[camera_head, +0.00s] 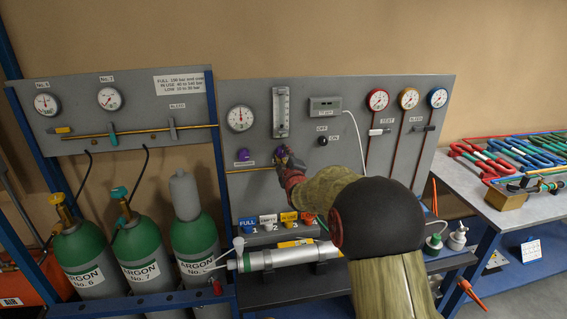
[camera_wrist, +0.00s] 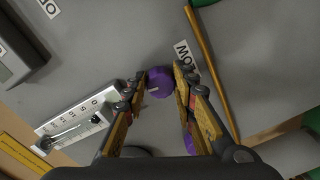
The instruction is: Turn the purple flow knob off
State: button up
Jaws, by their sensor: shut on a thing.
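The purple flow knob (camera_head: 280,151) sits on the grey panel below the flow tube. My gripper (camera_head: 287,158) is at the knob, with my arm reaching up from the lower right. In the wrist view the purple knob (camera_wrist: 160,84) lies between the two fingertips of my gripper (camera_wrist: 160,77), which is shut on it. A pale mark shows on the knob's face. A label (camera_wrist: 187,54) ending in "OW" is beside it, partly covered by a finger. A second purple knob (camera_head: 243,155) sits to the left on the panel.
The flow tube (camera_head: 281,112) stands just above the knob. A pressure gauge (camera_head: 240,118), a display box (camera_head: 325,107) and a black knob (camera_head: 323,141) are nearby. A brass-coloured pipe (camera_wrist: 212,70) runs close to my right finger. Green argon cylinders (camera_head: 198,245) stand at the lower left.

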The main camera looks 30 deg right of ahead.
jog(key=shift+n+b, duration=0.75)
jog(key=shift+n, duration=0.25)
jog(key=o, duration=1.2)
jog(key=shift+c, duration=0.2)
jog(key=shift+s, duration=0.1)
jog(key=v, duration=1.1)
jog(key=shift+s+a, duration=0.2)
jog(key=shift+s, duration=0.15)
jog(key=shift+r, duration=0.1)
